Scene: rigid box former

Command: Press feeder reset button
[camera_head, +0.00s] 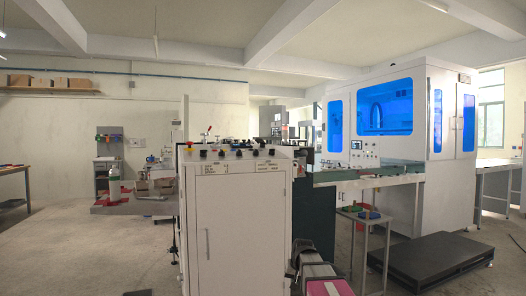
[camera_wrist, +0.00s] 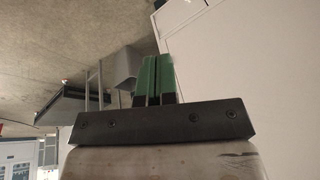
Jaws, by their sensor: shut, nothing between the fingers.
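A white cabinet (camera_head: 236,225) stands in the middle of the head view with a sloped control panel (camera_head: 235,152) along its top. The panel carries a row of small dark knobs and buttons and a red button (camera_head: 189,144) at its left end. Labels on it are too small to read, so I cannot tell which one is the feeder reset button. My gripper (camera_wrist: 157,62) shows in the wrist view with its two green fingers together and nothing between them. A pale panel surface (camera_wrist: 240,60) lies to its right.
A large white machine (camera_head: 400,110) with blue windows stands at the right. A dark platform (camera_head: 430,260) lies on the floor before it. A small table (camera_head: 362,215) with coloured items stands right of the cabinet. Open floor (camera_head: 90,250) lies at the left.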

